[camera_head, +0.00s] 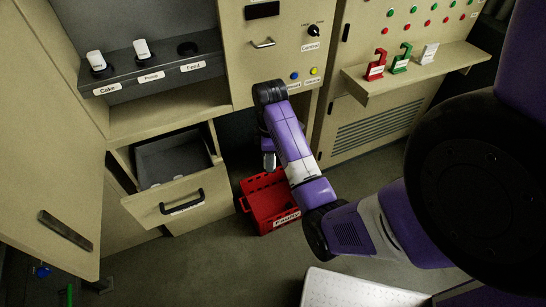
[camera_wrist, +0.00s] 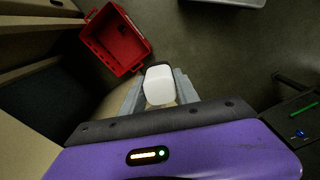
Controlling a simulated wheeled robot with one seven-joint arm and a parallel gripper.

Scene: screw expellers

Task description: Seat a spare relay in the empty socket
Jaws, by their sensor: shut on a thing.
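My gripper (camera_wrist: 158,92) is shut on a white relay (camera_wrist: 159,84) with a dark end, which points away from the wrist. In the head view my gripper (camera_head: 268,158) hangs low in front of the cabinet, above and beside the red bin; the relay cannot be made out there. The socket labelled Feed (camera_head: 187,48) is a bare dark round, empty.
A red bin (camera_head: 263,203) labelled Faulty stands on the floor right of the drawer; it also shows in the wrist view (camera_wrist: 108,58). An open cabinet door (camera_head: 50,170) stands at left.

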